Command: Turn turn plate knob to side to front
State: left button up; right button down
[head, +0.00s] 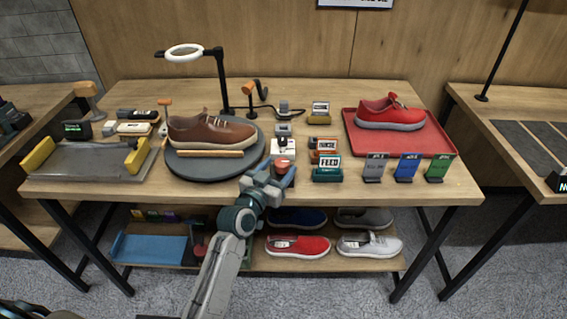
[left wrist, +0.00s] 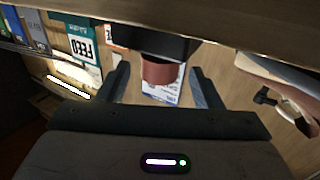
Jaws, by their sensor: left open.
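The dark round turn plate (head: 187,172) lies on the table left of centre. A brown sneaker (head: 210,131) stands on it side-on, with a light wooden strip (head: 210,154) along its near side. The reddish-brown knob (head: 287,177) is near the table's front edge, right of the plate, partly hidden by my left gripper (head: 272,181). In the left wrist view, the knob (left wrist: 160,72) with its dark block sits between the spread fingers of my left gripper (left wrist: 160,88), with gaps visible on both sides. My right gripper is not in view.
The FEED holder (head: 328,170) and several coloured cards stand right of the knob. A red tray (head: 358,143) with a red shoe (head: 390,113) is at the back right. A ring lamp (head: 184,53) overhangs the plate. A grey tray (head: 85,160) lies at left.

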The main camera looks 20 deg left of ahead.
pick_arm(q)
jog(key=s+a, duration=0.1)
jog(key=s, duration=0.5)
jog(key=shift+s+b, duration=0.35)
jog(key=shift+b, duration=0.1)
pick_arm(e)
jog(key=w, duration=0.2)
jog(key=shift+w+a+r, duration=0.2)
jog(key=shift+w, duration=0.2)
pick_arm(q)
jog(key=shift+a, duration=0.1)
